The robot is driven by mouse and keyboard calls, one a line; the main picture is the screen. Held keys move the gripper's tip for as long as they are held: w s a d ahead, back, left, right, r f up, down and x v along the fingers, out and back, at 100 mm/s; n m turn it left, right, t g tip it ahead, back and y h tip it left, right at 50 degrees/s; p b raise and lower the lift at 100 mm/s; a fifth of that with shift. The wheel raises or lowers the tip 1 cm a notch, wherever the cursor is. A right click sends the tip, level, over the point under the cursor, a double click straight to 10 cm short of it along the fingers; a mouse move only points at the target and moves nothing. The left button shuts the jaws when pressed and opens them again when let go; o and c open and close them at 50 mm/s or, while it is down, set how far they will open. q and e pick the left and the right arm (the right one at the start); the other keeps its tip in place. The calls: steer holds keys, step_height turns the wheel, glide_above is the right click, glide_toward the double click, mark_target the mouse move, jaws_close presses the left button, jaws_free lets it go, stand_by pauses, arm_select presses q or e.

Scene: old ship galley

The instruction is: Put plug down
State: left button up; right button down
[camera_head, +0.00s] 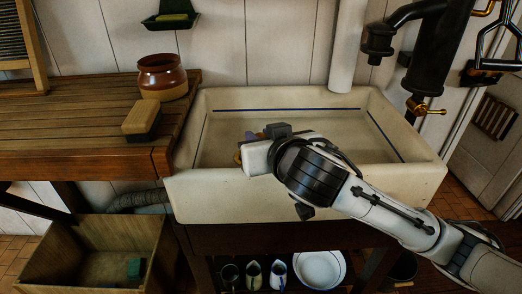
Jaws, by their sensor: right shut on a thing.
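My right gripper (256,146) reaches in from the right over the front part of the white sink (310,195). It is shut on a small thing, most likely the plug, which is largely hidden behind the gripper. Only a small brownish edge (237,157) and a bluish bit (250,136) show at the fingertips. I cannot tell whether the held thing touches the sink floor. My left gripper is not in view.
A wooden counter (60,122) at left bears a brown jar (162,77) and a brush-like block (141,120). A black pump (427,55) with a brass tap stands at the sink's back right. A wooden crate (65,240) and white dishes (319,268) are below. The sink's back is clear.

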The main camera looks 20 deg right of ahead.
steer(key=shift+f, duration=1.5)
steer(key=shift+f, duration=0.1)
steer(key=shift+f, duration=0.15)
steer(key=c, duration=1.5)
jaws_free()
steer(key=shift+c, duration=0.2)
